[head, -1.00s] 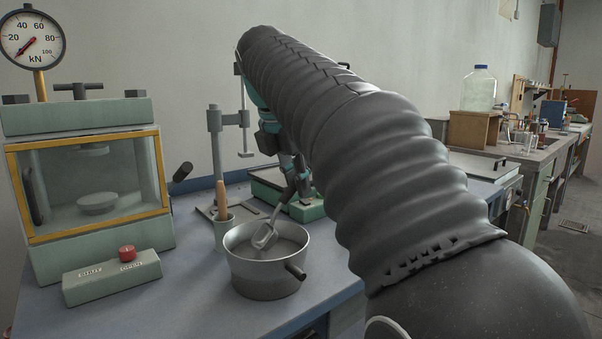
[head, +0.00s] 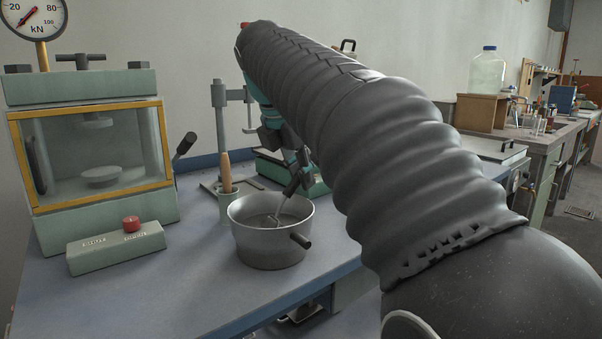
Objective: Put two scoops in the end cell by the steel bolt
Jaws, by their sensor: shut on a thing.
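A round metal pan (head: 268,247) with a short dark side handle stands on the blue-grey bench. My gripper (head: 301,170) is partly hidden by my arm, above the pan's back right. It is shut on the dark handle of a metal scoop (head: 280,212). The scoop points steeply down into the pan, and its lower end is in the grey contents. A green box-like thing (head: 318,190) behind the pan is mostly hidden by my arm. I cannot make out cells or a steel bolt.
A green press (head: 165,205) with a yellow-framed window and a gauge (head: 36,17) stands at left. Before it is a control box (head: 115,247) with a red button. A wooden-handled tool (head: 226,170) stands in a cup behind the pan. The bench's front left is clear.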

